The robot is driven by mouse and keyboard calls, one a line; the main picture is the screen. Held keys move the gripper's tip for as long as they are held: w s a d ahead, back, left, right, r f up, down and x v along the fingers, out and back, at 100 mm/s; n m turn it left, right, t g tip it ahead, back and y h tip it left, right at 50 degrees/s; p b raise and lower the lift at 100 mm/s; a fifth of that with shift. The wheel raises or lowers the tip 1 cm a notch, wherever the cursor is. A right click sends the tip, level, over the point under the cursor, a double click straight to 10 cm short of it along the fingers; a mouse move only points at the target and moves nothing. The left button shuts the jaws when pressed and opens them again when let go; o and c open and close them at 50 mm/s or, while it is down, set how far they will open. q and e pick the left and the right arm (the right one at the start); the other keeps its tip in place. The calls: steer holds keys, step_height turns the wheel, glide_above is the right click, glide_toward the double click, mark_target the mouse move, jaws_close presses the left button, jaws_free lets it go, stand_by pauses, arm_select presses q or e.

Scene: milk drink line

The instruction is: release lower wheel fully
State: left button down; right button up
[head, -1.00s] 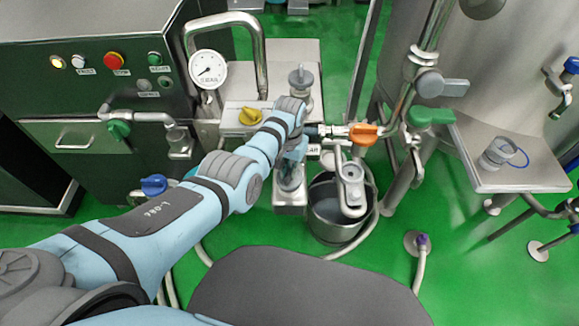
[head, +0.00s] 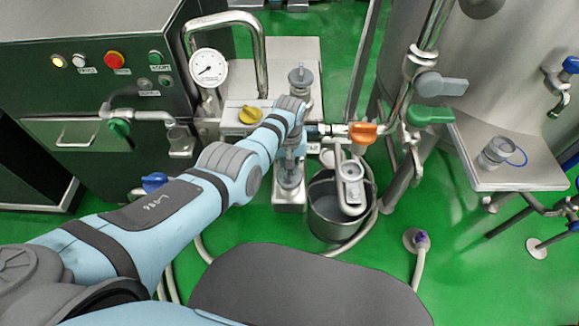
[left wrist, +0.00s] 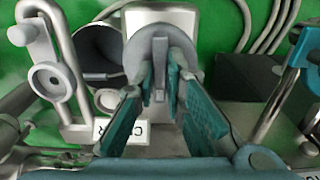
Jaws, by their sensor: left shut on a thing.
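The lower wheel (left wrist: 146,62) is a grey round handwheel, near the top middle of the left wrist view. In the head view it (head: 289,180) shows just below my left gripper (head: 290,158), on a pale grey block. In the left wrist view my left gripper (left wrist: 160,80) has its teal-padded fingers shut on the wheel, one on each side of its raised middle bar. The fingers hide part of the wheel's rim. My right gripper is in neither view.
A steel bucket (head: 325,222) stands right of the wheel, under a hanging steel fitting (head: 351,188). An orange valve handle (head: 363,132) and a yellow knob (head: 250,115) are close to my wrist. A similar grey wheel (head: 301,76) sits behind. Hoses cross the green floor.

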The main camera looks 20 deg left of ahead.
arm_select(q)
steer(key=c, duration=1.7)
jaws_free()
steer(key=shift+o, duration=0.2)
step_height(320, 180, up, 12)
